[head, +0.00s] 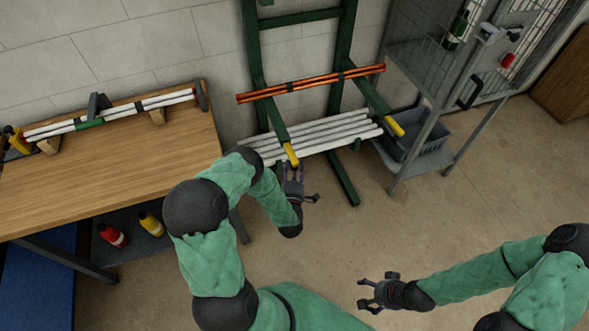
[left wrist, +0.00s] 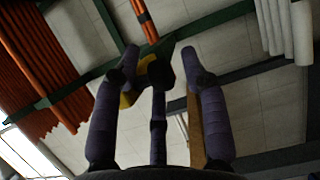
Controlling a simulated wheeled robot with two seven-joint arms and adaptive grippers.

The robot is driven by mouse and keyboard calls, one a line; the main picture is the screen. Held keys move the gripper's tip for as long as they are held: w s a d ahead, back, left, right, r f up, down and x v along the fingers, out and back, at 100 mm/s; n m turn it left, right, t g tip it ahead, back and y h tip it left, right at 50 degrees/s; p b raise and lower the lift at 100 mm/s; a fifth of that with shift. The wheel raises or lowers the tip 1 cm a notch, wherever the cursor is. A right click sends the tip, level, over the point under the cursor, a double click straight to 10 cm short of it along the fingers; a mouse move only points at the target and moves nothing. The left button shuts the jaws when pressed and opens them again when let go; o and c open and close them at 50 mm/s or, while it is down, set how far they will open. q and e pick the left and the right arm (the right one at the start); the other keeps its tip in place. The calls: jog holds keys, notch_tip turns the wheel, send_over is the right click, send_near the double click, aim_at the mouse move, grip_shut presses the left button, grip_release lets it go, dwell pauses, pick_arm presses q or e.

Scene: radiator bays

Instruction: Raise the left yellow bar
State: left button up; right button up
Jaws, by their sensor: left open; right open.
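The left yellow bar (head: 291,155) is the yellow end of a green arm on the rack, sloping down toward the front; a second yellow end (head: 395,127) is on the right arm. My left gripper (head: 295,176) is open and empty, just below and in front of the left yellow end. In the left wrist view, the open fingers (left wrist: 160,75) point up, and a yellow piece (left wrist: 128,98) shows partly hidden behind the left finger. I cannot tell whether they touch. My right gripper (head: 370,292) is open and empty above the floor, far from the rack.
The green rack (head: 258,65) holds orange rods (head: 310,84) and white pipes (head: 320,136) against the wall. A wooden table (head: 110,180) stands left, a wire cage (head: 430,60) and grey crate (head: 422,140) right. The floor in front is clear.

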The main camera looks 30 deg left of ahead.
pick_arm(q)
grip_shut()
